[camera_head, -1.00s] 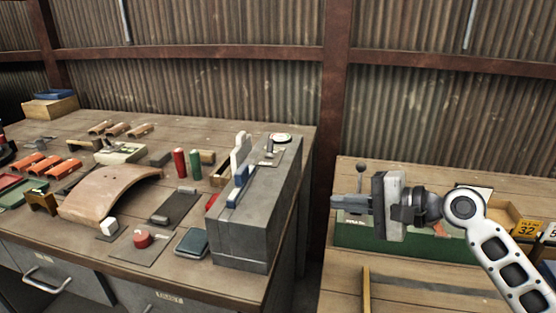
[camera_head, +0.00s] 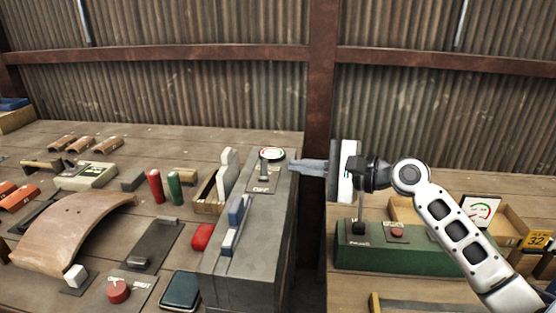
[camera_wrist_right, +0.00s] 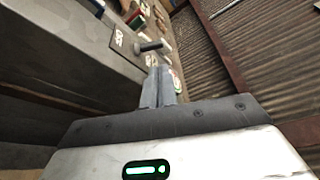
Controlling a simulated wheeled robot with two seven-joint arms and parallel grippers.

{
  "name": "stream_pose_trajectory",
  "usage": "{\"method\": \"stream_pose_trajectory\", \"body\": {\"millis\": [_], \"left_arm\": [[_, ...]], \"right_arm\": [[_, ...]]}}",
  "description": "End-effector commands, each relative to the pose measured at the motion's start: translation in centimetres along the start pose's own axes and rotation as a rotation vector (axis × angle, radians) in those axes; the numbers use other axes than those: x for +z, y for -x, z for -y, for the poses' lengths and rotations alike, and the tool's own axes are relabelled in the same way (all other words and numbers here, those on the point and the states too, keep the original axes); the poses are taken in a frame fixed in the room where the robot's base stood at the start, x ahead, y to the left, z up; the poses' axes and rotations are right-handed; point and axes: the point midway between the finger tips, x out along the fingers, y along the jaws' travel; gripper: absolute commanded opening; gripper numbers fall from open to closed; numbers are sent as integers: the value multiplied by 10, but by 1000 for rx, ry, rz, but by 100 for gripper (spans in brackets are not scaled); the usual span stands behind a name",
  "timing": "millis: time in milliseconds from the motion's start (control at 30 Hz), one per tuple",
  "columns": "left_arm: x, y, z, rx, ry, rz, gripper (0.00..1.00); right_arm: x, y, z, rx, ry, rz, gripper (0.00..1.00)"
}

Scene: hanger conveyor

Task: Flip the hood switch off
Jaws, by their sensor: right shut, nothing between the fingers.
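The switch (camera_head: 264,166) is a small metal lever on a labelled plate at the far end of a long grey box's top. I cannot read the label surely. My right gripper (camera_head: 296,167) comes in from the right, its fingers shut and empty and pointing left at the switch. Its tips are close to the box's right edge, and I cannot tell that they touch anything. In the right wrist view, the lever (camera_wrist_right: 150,46) stands just beyond the shut fingertips (camera_wrist_right: 159,70). My left gripper is not in view.
A green box (camera_head: 400,258) with a black lever (camera_head: 360,215) stands below my right arm.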

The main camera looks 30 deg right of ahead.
Motion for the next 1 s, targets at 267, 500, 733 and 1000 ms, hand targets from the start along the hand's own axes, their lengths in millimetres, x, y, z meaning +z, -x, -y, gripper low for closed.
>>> {"method": "stream_pose_trajectory", "body": {"millis": [267, 500, 733, 1000], "left_arm": [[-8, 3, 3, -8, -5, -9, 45], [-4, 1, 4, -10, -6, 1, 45], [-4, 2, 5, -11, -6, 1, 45], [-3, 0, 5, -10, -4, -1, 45]], "right_arm": [[1, -44, 2, -1, -1, 1, 0], [0, -54, 0, 0, 1, 0, 0], [0, -54, 0, 1, 1, 0, 0], [1, -54, -1, -11, 34, 0, 0]]}}
